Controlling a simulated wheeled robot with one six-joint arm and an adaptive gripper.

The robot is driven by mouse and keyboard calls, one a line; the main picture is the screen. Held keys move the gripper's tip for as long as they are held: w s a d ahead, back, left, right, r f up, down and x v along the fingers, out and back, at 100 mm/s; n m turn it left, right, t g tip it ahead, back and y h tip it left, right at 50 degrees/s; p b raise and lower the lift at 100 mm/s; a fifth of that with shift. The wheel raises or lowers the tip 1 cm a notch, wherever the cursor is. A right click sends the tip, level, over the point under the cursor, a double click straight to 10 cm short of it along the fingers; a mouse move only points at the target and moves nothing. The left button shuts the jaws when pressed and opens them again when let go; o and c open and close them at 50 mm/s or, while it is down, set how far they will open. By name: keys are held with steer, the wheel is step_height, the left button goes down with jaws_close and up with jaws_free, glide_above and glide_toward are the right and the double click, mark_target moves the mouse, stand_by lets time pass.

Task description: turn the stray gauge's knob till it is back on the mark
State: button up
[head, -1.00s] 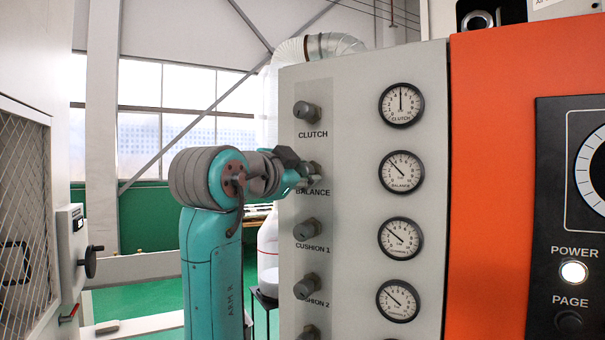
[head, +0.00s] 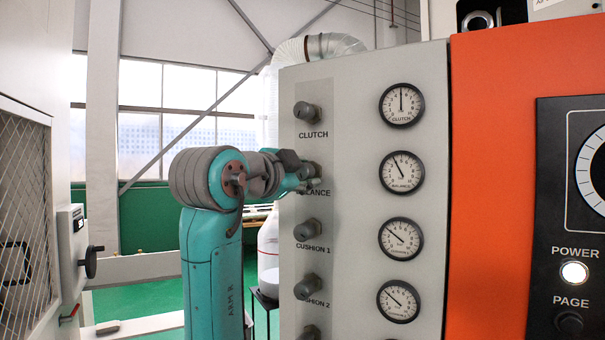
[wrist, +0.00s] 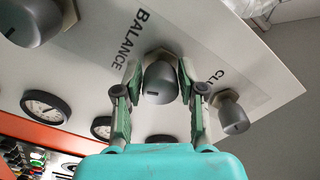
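My gripper (wrist: 158,84) is shut on the grey balance knob (wrist: 160,88), one finger on each side, in the wrist view. In the head view my gripper (head: 307,178) is at the panel's left column, partly covering that knob and the BALANCE label. The balance gauge (head: 401,175) is a round white dial with a black rim. Its needle points up and a little left, toward eleven o'clock. Any target mark on the dial is too small to make out.
The clutch knob (head: 306,112) is just above; the cushion 1 knob (head: 306,231) and cushion 2 knob (head: 308,287) are below. The clutch gauge (head: 401,105) needle points straight up. The cushion 1 gauge (head: 400,238) and cushion 2 gauge (head: 398,301) needles point upper left.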

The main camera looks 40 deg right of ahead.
steer(key=shift+o, duration=0.8)
steer(key=v, duration=1.2)
stand_by(1.9)
